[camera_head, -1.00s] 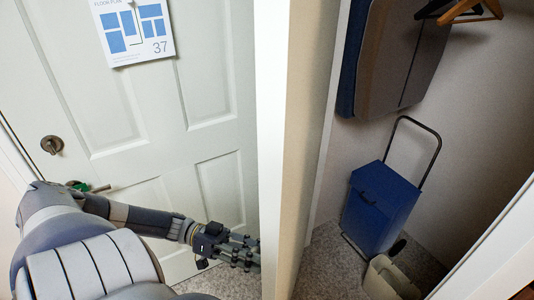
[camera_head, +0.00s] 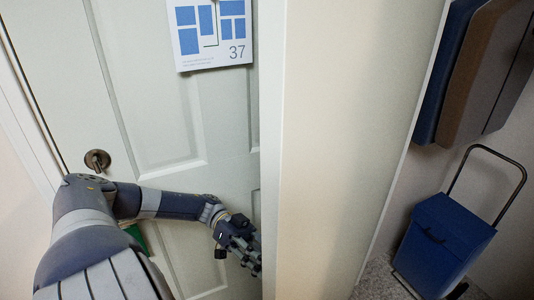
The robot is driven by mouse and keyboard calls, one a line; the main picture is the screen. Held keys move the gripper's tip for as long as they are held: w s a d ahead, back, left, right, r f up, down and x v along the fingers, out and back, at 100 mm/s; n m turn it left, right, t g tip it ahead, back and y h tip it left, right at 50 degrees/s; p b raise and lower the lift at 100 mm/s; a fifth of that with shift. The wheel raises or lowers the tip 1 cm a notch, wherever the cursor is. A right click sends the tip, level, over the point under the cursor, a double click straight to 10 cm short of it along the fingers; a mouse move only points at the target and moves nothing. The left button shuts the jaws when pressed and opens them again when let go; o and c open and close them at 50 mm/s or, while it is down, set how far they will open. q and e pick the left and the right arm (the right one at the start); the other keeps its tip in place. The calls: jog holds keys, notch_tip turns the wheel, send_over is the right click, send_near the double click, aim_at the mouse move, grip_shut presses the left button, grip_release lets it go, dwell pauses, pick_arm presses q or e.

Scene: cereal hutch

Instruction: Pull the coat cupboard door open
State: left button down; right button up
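A tall cream panel (camera_head: 345,150) with a paler left edge stands upright in the middle of the head view. It looks like the coat cupboard door standing open, though I see no hinge or handle on it. The cupboard interior shows to its right, with coats (camera_head: 480,70) hanging inside. My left gripper (camera_head: 250,260) is low, at the panel's left edge. Its fingertips reach that edge, and I cannot tell whether they touch it or how far apart they are. My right gripper is out of view.
A blue wheeled trolley (camera_head: 440,240) stands on the speckled cupboard floor.

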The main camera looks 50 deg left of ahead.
pick_arm(q)
jog(key=shift+d, duration=0.1)
jog(key=c, duration=1)
grip_release()
jog(key=shift+c, duration=0.2)
jog(key=a, duration=0.7)
jog(key=shift+s+a, duration=0.25)
